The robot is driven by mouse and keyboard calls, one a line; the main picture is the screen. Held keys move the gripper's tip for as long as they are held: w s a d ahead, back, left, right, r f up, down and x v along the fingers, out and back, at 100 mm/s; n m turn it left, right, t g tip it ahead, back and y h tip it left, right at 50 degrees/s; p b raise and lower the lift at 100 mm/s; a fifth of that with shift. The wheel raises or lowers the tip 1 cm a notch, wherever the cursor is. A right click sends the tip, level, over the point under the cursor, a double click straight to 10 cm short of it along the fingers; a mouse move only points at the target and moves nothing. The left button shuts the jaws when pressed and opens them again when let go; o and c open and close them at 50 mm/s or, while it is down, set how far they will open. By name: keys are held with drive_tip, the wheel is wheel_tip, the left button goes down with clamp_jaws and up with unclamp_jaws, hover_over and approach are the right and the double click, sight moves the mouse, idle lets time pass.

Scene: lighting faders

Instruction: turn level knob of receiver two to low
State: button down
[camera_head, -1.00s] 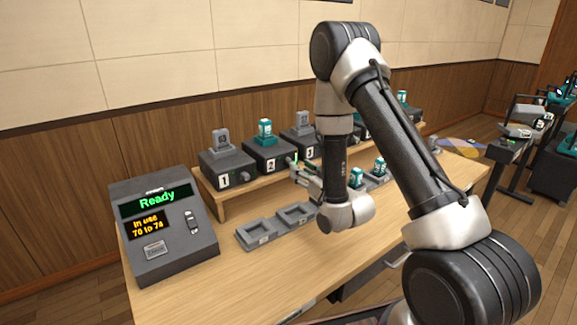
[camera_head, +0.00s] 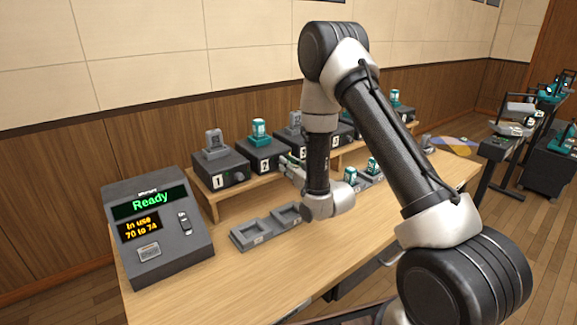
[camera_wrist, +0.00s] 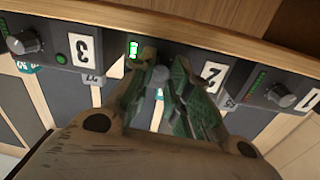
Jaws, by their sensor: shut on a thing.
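Receiver two (camera_head: 264,155) is a dark box on the wooden shelf, with its number 2 label facing the front and a teal pack on top. In the wrist view its label (camera_wrist: 212,74) appears upside down, and green level lights (camera_wrist: 133,50) show on its front. Its level knob (camera_wrist: 159,74) is a grey round piece, mostly hidden between my fingers. My gripper (camera_wrist: 160,80) is shut on the knob, one green-padded finger on each side. In the head view my gripper (camera_head: 291,165) is at receiver two's front right, partly hidden by my arm.
Receiver one (camera_head: 219,170) and receiver three (camera_head: 293,146) stand close on either side. Their knobs also show in the wrist view, left (camera_wrist: 25,42) and right (camera_wrist: 279,95). Empty charging trays (camera_head: 250,234) and a console reading "Ready" (camera_head: 160,240) are on the table in front.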

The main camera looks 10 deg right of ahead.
drive_tip(key=shift+n, duration=0.3)
drive_tip(key=shift+n, duration=2.8)
drive_tip(key=shift+a, duration=0.1)
drive_tip(key=c, duration=1.3)
unclamp_jaws()
